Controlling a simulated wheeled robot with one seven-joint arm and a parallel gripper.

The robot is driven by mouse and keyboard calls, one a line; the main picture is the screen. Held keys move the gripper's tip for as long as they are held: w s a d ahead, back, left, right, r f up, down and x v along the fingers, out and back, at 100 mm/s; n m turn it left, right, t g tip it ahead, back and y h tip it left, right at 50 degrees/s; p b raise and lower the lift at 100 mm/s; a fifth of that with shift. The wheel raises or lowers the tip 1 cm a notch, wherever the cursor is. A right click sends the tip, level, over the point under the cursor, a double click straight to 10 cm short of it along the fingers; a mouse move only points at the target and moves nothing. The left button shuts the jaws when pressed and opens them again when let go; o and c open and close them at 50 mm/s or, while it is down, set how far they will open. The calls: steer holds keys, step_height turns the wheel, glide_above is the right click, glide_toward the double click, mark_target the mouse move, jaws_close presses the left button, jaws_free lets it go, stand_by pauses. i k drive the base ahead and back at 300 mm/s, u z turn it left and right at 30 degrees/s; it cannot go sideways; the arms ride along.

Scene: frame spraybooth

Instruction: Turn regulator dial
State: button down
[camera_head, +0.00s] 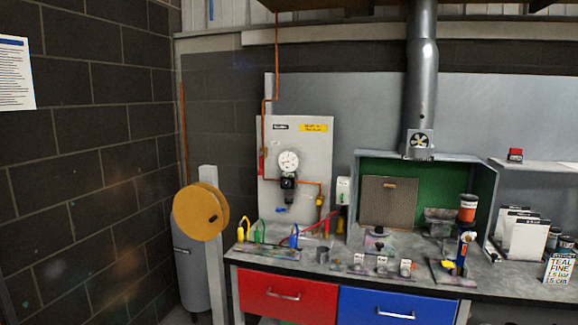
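The regulator (288,183) is a dark body with a knob-like part, mounted on a pale wall panel (310,150) above the bench. A round white pressure gauge (288,161) sits just above it. Its needle reading is too small to tell. A copper pipe (276,70) comes down from the ceiling to the panel, and a small blue lever (281,210) shows below the regulator. The turn position of the dial cannot be made out. My gripper is not in view, and nothing touches the regulator.
The bench (490,289) has a red drawer (285,292) and a blue drawer (395,308). Tools and small cups crowd its front. An orange round reel (198,211) on a pale post stands left of it. A green-lined spray booth (480,180) is to the right.

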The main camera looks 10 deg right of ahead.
mark_target(287, 183)
steer(key=u, duration=0.7)
steer(key=i, duration=0.75)
steer(key=u, duration=0.95)
steer(key=i, duration=1.7)
steer(key=z, duration=1.15)
steer(key=i, duration=0.6)
steer(key=z, duration=0.7)
